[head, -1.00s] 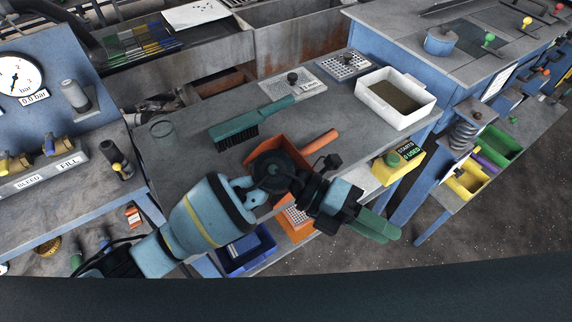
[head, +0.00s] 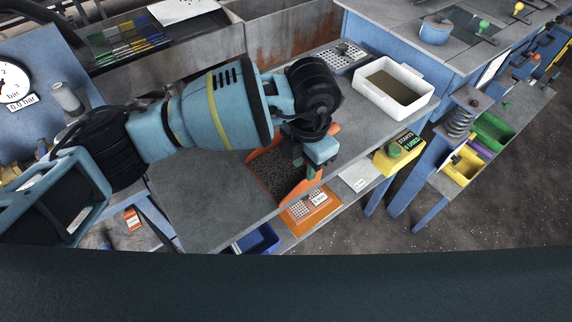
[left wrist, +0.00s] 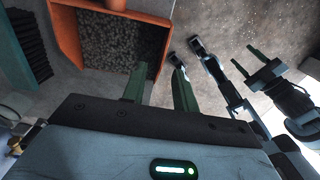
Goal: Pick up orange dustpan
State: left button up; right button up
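The orange dustpan (head: 262,153) lies on the grey bench top with dark grit in its pan. Its handle (head: 334,129) shows just right of my left wrist, which hides the part between. In the left wrist view the dustpan (left wrist: 66,28) is at the upper left, with the handle (left wrist: 116,4) cut off at the top edge. My left gripper (head: 306,170) points down over the pan's right side. Its green fingers (left wrist: 159,88) are apart with nothing between them. My right gripper (left wrist: 247,62) appears at the right of the left wrist view, fingers apart and empty; the head view lacks it.
A teal brush (left wrist: 28,40) lies beside the dustpan. A white tray (head: 420,98) of grit and a perforated plate (head: 342,57) stand at the back right.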

aim_at(304, 191)
pick_arm(q)
jog(key=shift+s+d+f, duration=0.1)
jog(key=shift+d+f, duration=0.05)
jog(key=shift+f, duration=3.25)
jog(key=shift+c, duration=0.3)
grip_shut()
